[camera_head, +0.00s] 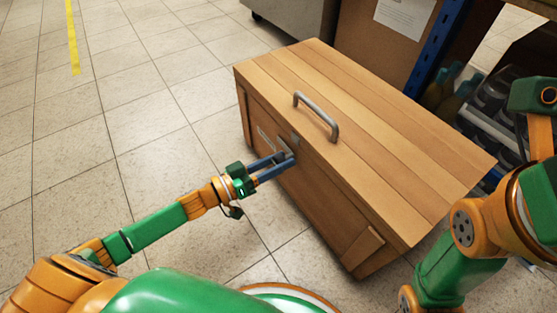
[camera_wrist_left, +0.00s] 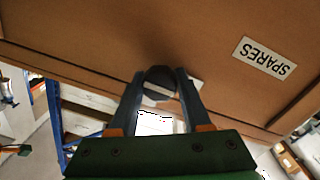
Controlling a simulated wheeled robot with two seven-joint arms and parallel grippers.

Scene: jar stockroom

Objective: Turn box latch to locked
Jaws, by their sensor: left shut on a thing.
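The wooden box (camera_head: 370,120) stands on the tiled floor with its lid down. Its latch is on the front face below the lid edge. In the left wrist view the latch (camera_wrist_left: 159,86) is a dark rounded knob with a pale bar across it. My left gripper (camera_head: 287,158) reaches the front of the box from the left. Its two blue-grey fingers (camera_wrist_left: 160,92) are shut on the latch, one on each side. The fingers partly hide the latch in the head view. My right arm shows at the right edge; its gripper is out of view.
A grey metal handle (camera_head: 317,115) rises from the lid. A "SPARES" label (camera_wrist_left: 263,58) is on the front face. A blue-framed shelf (camera_head: 437,50) with jars stands close behind the box on the right. The floor (camera_head: 110,150) left of the box is clear.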

